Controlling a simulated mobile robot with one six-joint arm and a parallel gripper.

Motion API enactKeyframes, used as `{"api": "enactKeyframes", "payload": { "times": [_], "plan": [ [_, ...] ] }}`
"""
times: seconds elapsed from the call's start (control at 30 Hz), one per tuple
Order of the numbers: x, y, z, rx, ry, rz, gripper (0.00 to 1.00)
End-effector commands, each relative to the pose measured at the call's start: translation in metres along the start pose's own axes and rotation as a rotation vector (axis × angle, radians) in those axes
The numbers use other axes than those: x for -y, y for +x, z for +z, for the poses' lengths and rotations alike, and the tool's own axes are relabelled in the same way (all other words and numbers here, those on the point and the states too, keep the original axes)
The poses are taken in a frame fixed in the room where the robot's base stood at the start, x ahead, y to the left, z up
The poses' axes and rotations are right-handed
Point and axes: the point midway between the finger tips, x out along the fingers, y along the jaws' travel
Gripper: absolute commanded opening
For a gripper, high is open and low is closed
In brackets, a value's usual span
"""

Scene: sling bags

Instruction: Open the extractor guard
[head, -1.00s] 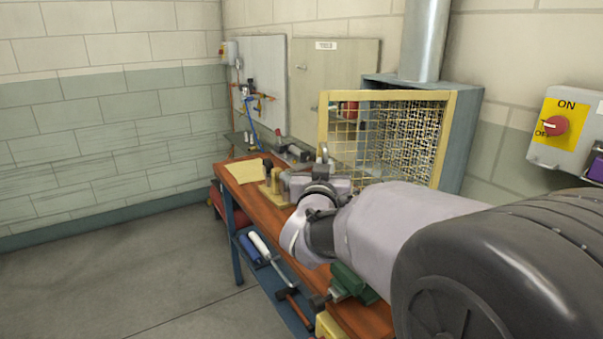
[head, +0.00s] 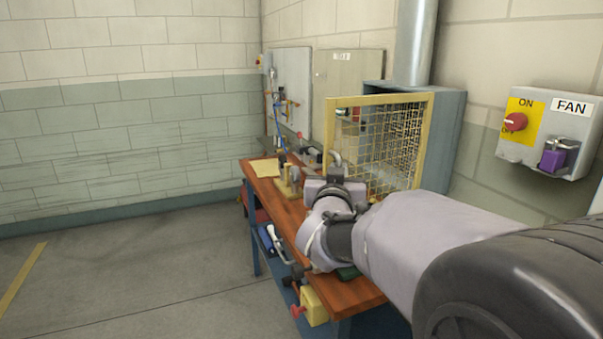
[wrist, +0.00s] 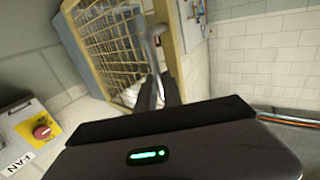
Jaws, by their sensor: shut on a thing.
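The extractor guard (head: 426,140) is a yellow frame with wire mesh on the front of the blue-grey extractor hood (head: 452,120). Its left edge stands out past the hood's left side, so it looks swung partly outward. The grey curved handle (head: 336,158) is on its left edge. My gripper (head: 337,172) is shut on the handle at that edge. In the wrist view the handle (wrist: 152,42) rises from between the dark fingers of my gripper (wrist: 160,88), beside the yellow guard frame (wrist: 168,40). My arm hides the lower right of the guard.
The wooden bench (head: 350,293) runs below the guard, with a yellow sheet (head: 264,168) and tools toward its far end. The fan switch box (head: 550,135) is on the right wall. A duct (head: 415,45) rises from the hood. Open floor (head: 130,285) lies left of the bench.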

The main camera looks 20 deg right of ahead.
Motion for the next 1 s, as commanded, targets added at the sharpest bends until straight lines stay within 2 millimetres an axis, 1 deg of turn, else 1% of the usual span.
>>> {"api": "enactKeyframes", "payload": {
  "times": [0.03, 0.27, 0.3, 0.37, 0.4, 0.67, 0.77, 0.87, 0.97, 1.0],
  "plan": [
    [-0.003, 0.001, 0.000, 0.000, 0.002, 0.007, 0.00],
    [-0.003, 0.001, 0.001, 0.001, 0.002, 0.007, 0.00],
    [-0.003, 0.001, 0.001, 0.001, 0.002, 0.007, 0.13],
    [-0.003, 0.001, 0.001, 0.001, 0.002, 0.006, 0.24],
    [-0.003, 0.001, 0.001, 0.001, 0.001, 0.005, 0.32],
    [-0.001, 0.000, 0.001, 0.001, 0.001, 0.002, 0.32],
    [-0.001, -0.004, -0.001, 0.000, 0.001, 0.001, 0.32],
    [0.000, -0.018, -0.002, 0.001, 0.002, 0.000, 0.32],
    [0.000, -0.043, -0.003, 0.001, 0.002, -0.001, 0.32],
    [0.001, -0.054, -0.003, 0.000, 0.001, -0.002, 0.32]
  ]
}}
